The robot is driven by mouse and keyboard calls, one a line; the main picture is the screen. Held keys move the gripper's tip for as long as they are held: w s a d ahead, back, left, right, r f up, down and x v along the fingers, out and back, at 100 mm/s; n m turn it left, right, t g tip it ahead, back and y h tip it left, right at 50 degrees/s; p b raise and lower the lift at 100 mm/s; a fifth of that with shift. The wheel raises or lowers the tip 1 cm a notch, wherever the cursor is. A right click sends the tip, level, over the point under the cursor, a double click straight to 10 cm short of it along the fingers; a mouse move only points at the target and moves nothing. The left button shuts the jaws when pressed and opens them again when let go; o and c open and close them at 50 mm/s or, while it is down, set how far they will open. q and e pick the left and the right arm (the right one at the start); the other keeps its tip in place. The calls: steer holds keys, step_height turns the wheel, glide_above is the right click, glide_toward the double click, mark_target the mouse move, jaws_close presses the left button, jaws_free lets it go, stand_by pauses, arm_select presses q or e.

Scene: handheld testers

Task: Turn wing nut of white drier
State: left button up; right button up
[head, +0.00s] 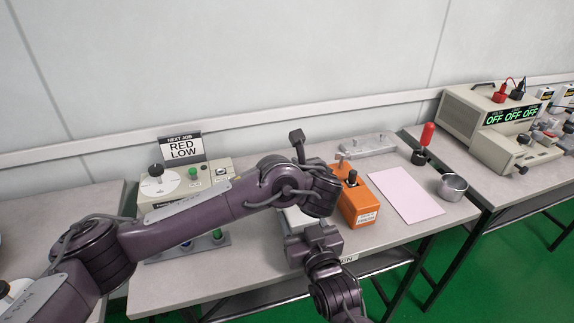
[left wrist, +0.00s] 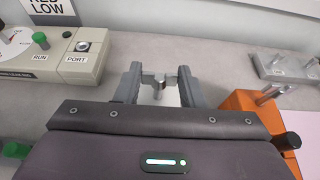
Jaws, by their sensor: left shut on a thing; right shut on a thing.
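The white drier (head: 293,219) stands near the table's front edge in the head view, mostly hidden by my left arm and right gripper. A small metal piece, seemingly its wing nut (left wrist: 159,86), shows between the fingers of my left gripper (left wrist: 158,84) in the left wrist view. The left gripper is shut on it, with a finger on each side.
An orange box (head: 358,208) with a black knob stands close on the right, with a metal bracket (head: 368,146) behind. A beige tester (head: 215,174) with dial is left. Pink sheet (head: 404,194), metal cup (head: 453,188) and red-handled tool (head: 427,135) are farther right.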

arm_select(q)
steer(key=shift+a, duration=0.1)
arm_select(e)
steer(key=shift+s+a, duration=0.1)
arm_select(q)
steer(key=o, duration=1)
steer(key=shift+s+d+r, duration=0.1)
steer(key=shift+s+d, duration=0.15)
steer(key=shift+s, duration=0.15)
steer(key=v, duration=1.1)
steer(key=shift+r, duration=0.1)
arm_select(e)
steer(key=o, duration=1)
steer(key=shift+o, duration=0.2)
